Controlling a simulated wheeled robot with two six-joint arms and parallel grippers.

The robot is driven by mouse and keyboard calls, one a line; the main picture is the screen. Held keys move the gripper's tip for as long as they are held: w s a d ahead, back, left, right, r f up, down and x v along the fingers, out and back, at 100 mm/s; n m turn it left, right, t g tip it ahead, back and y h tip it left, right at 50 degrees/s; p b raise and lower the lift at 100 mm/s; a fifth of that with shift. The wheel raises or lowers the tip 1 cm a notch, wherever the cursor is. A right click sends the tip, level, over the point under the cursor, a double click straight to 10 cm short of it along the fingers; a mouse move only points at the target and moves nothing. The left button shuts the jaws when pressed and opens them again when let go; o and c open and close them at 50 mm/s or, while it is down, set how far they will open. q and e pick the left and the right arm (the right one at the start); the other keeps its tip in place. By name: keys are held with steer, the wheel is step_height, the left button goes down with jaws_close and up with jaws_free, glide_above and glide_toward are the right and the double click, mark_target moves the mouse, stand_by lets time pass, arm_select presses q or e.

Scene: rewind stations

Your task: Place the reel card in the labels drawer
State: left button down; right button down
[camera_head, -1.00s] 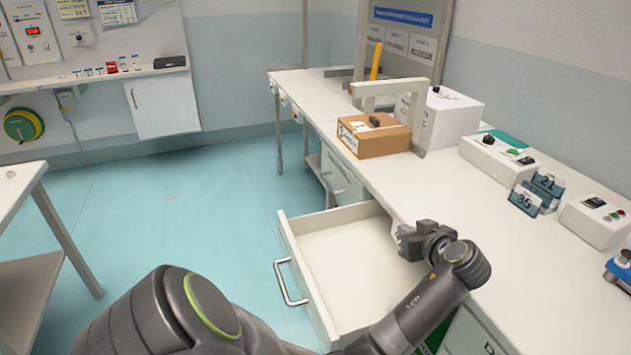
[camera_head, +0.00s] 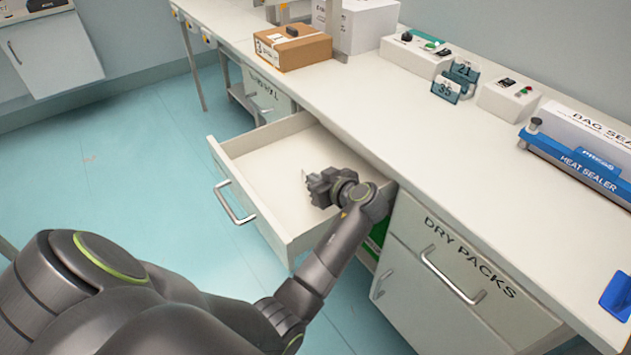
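An open drawer (camera_head: 262,165) with a white interior and a metal handle sticks out from under the bench. Its front label is out of sight, so I cannot read which drawer it is. My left gripper (camera_head: 308,187) is over the right part of the drawer, low and pointing left. A thin pale sliver shows at its fingertips; it is too small to tell whether it is the reel card. I cannot see whether the fingers are open or shut. No reel card shows clearly elsewhere. My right gripper is not in view.
A drawer marked DRY PACKS (camera_head: 470,262) is shut on the right. The bench holds a brown box (camera_head: 292,48), control boxes, number tags 21 (camera_head: 462,72) and 35 (camera_head: 446,89), and a blue heat sealer (camera_head: 575,160). Floor left of the open drawer is clear.

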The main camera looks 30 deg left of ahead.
arm_select(q)
steer(key=shift+f, duration=0.35)
steer(key=c, duration=2.1)
jaws_free()
steer(key=shift+f, duration=0.2)
steer(key=shift+c, duration=0.2)
steer(key=o, duration=0.4)
steer(key=shift+o, duration=0.2)
steer(key=shift+r, duration=0.1)
steer(key=shift+r, duration=0.1)
